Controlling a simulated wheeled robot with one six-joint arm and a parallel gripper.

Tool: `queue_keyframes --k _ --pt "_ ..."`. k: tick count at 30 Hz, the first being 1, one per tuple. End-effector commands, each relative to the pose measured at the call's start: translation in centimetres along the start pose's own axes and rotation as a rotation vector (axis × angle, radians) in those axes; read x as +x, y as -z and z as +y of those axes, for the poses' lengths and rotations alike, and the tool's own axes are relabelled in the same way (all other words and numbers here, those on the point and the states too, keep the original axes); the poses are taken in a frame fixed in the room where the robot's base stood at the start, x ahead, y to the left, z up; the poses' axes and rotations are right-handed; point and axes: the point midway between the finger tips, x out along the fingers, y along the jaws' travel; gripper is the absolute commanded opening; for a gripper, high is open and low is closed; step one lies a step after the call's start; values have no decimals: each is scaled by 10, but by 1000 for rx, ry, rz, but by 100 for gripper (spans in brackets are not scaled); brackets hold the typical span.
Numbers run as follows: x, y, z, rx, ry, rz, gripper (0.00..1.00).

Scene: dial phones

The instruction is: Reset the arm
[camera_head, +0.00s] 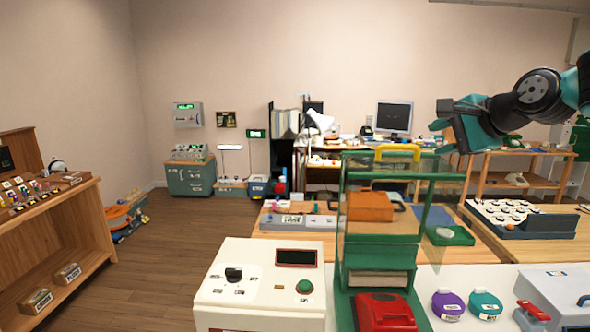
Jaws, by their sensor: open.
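My arm comes in from the right edge at upper right, dark grey and teal. My gripper (440,128) is at its end, raised above the tables and pointing left. It is open, with nothing seen between its fingers. It is apart from everything around it. Below it on the near counter stands a green-framed clear case (385,245) with a yellow handle (397,151). A red phone-like object (385,312) sits at the foot of the case.
A cream control box (262,275) with a dark knob and green button stands on the counter. Purple (447,304) and teal (486,304) round items lie right of the case, near a grey box (560,292). A wooden shelf (85,225) stands left. Floor at left centre (165,245) is clear.

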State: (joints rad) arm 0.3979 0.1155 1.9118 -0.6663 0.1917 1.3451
Motion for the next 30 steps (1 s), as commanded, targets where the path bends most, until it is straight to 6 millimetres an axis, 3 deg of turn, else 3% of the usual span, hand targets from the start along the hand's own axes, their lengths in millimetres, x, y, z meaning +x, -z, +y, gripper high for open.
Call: queue_keyframes --k 1,5,9,12,15,19,23,30 --pt "6 -29 19 -92 -46 -46 41" --pt "7 -110 81 -436 -193 -206 41" --pt "-14 -186 162 -847 -318 -438 41" --pt "-38 -224 218 -1118 -371 -617 41" --pt "-62 -247 264 -1335 -395 -778 41" --pt "-84 -259 300 -1510 -402 -920 41" --pt "-94 -260 312 -1573 -401 -976 41" --pt "-94 -260 312 -1576 -400 -977 41"
